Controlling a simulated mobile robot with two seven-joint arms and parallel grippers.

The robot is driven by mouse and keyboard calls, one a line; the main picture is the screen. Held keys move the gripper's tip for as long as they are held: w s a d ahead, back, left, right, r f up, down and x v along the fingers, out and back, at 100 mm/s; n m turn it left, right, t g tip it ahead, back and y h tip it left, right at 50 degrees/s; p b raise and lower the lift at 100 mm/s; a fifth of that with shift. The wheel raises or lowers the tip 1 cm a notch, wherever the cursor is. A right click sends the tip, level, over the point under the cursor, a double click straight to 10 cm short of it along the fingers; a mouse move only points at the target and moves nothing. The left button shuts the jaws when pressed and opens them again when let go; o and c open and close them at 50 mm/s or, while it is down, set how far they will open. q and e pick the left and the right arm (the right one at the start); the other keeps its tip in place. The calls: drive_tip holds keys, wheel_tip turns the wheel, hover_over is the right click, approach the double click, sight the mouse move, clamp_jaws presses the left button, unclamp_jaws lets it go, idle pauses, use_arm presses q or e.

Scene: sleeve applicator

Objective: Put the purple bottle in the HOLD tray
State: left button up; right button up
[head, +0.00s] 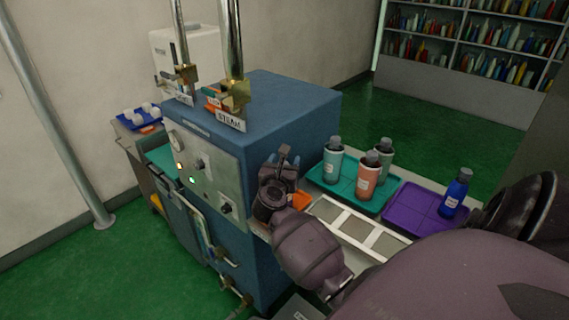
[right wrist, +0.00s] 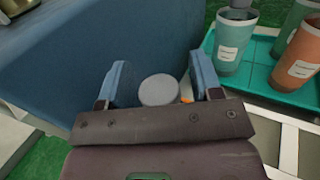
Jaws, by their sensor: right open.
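My right gripper (head: 280,165) is open beside the front right corner of the blue machine. In the right wrist view its two blue fingers (right wrist: 160,75) stand apart, on either side of a round grey top (right wrist: 159,90), with gaps visible. The body under this top is hidden, so I cannot tell its colour. No bottle shows clearly as purple. A blue bottle (head: 455,192) with a dark cap stands upright on a purple tray (head: 411,209). No readable HOLD label shows, so I cannot tell which tray it is. My left gripper is not in view.
A teal tray (head: 322,186) holds two green bottles (head: 333,160) and an orange bottle (head: 369,175). The blue machine (head: 285,105) stands left of it. An orange patch (head: 301,201) shows beside my gripper. The purple tray's left part is bare.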

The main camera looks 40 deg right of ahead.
drive_tip(key=s+a+f+n+t+y+b, duration=0.1)
drive_tip(key=s+a+n+t+y, duration=0.3)
drive_tip(key=a+n, duration=0.55)
drive_tip(key=s+a+n+t+y+b, duration=0.15)
drive_tip(key=s+a+n+t, duration=0.4)
drive_tip(key=n, duration=0.65)
drive_tip(key=s+a+f+n+g+y, duration=0.1)
drive_tip(key=s+f+n+g+y, duration=0.1)
drive_tip(key=f+n, duration=0.5)
drive_tip(key=s+a+f+n+g+y, duration=0.2)
drive_tip(key=s+f+n, duration=0.4)
drive_tip(key=n, duration=0.4)
drive_tip(key=s+a+f+n+g+y+p, duration=0.1)
drive_tip(key=s+a+f+n+g+y, duration=0.1)
drive_tip(key=s+f+n+g+y, duration=0.2)
wheel_tip(320, 180, down, 4)
drive_tip(key=s+n+y, duration=0.1)
drive_tip(key=n, duration=0.4)
drive_tip(key=shift+n, duration=0.35)
drive_tip(key=shift+r, duration=0.1)
